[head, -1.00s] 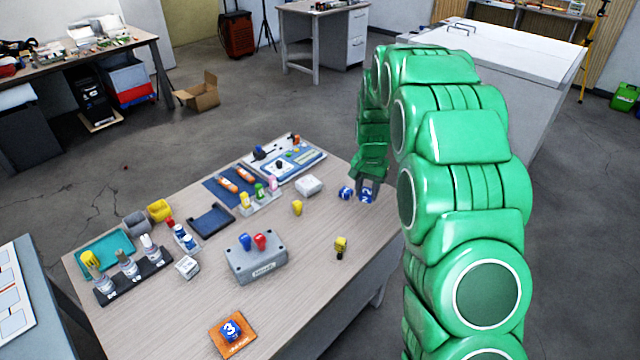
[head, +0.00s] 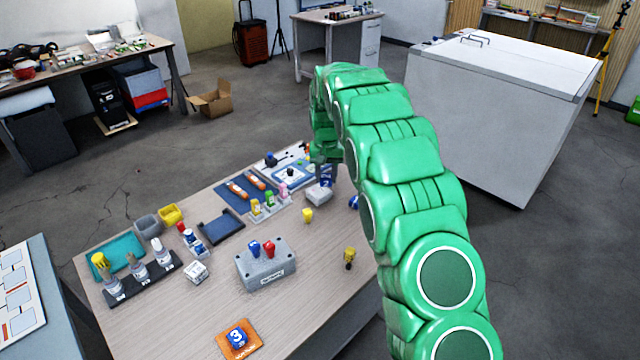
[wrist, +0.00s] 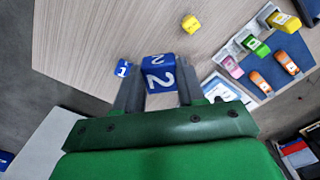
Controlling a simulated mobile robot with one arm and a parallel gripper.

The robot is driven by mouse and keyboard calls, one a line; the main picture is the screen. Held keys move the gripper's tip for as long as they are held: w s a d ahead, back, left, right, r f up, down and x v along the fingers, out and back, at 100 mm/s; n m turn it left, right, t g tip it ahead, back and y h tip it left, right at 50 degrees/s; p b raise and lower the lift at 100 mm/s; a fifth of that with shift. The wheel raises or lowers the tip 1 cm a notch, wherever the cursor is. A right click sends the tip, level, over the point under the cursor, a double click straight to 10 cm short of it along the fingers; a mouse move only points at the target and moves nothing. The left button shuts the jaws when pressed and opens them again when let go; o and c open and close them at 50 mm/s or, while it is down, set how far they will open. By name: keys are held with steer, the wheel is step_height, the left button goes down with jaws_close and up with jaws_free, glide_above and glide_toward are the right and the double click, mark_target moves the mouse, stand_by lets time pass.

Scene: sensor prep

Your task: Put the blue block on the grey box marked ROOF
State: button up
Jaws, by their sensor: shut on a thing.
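My gripper (head: 326,176) is shut on a blue block (wrist: 158,74) marked 2, which shows between the fingers in the wrist view. In the head view the held block (head: 326,183) appears at the pale grey box (head: 317,196); I cannot tell whether it touches it. No ROOF marking is readable on that box, and it is not seen in the wrist view. A larger grey box (head: 265,265) with a blue and a red plug stands mid-table; its label is too small to read. A second blue block (wrist: 123,68), marked 1, lies on the table beside the held one.
A blue block marked 3 sits on an orange mat (head: 227,348) at the table's front. Yellow pieces (head: 308,215) and (head: 349,256) stand on the table (head: 310,300). Coloured bottles and a blue tray (head: 220,226) are to the left. The front right of the table is mostly clear.

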steer(key=shift+w+a+f, duration=0.3)
steer(key=shift+w+f, duration=1)
steer(key=shift+w, duration=0.45)
steer(key=shift+w+a+f, duration=0.3)
steer(key=shift+w+f, duration=1.05)
steer(key=shift+w, duration=0.35)
steer(key=shift+w+a+f, duration=0.3)
steer(key=shift+w+f, duration=1)
steer(key=shift+w, duration=0.45)
steer(key=shift+w+f, duration=0.15)
steer(key=shift+w, duration=0.15)
steer(key=shift+w+f, duration=0.2)
steer(key=shift+f, duration=0.2)
steer(key=shift+f, duration=1.5)
steer(key=shift+f, duration=0.15)
steer(key=o, duration=1)
steer(key=shift+o, duration=0.2)
